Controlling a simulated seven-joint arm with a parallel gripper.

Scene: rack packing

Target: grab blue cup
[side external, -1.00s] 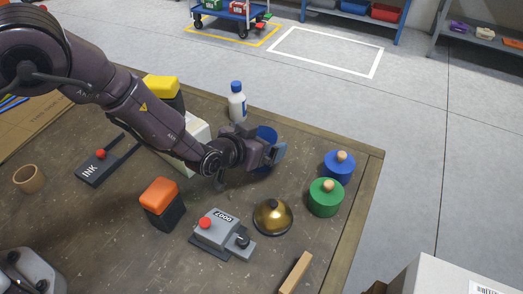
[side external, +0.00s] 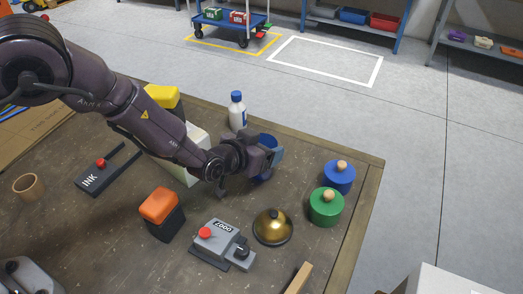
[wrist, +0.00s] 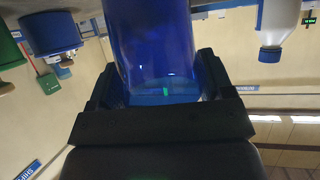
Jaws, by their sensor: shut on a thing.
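The blue cup (side external: 268,139) is at the far side of the table in the side external view, partly hidden by my gripper (side external: 271,158). In the wrist view the cup (wrist: 155,42) fills the upper middle. My gripper (wrist: 163,88) has one finger on each side of the cup and is shut on it. The cup's far side and the exact finger contact are hidden. I cannot tell whether its base touches the table.
A white bottle with a blue cap (side external: 237,113) stands just behind. A blue knobbed container (side external: 339,179) and a green one (side external: 325,208) stand to the right. A brass bell (side external: 272,228), grey stamp device (side external: 222,243) and orange-topped block (side external: 161,214) are in front.

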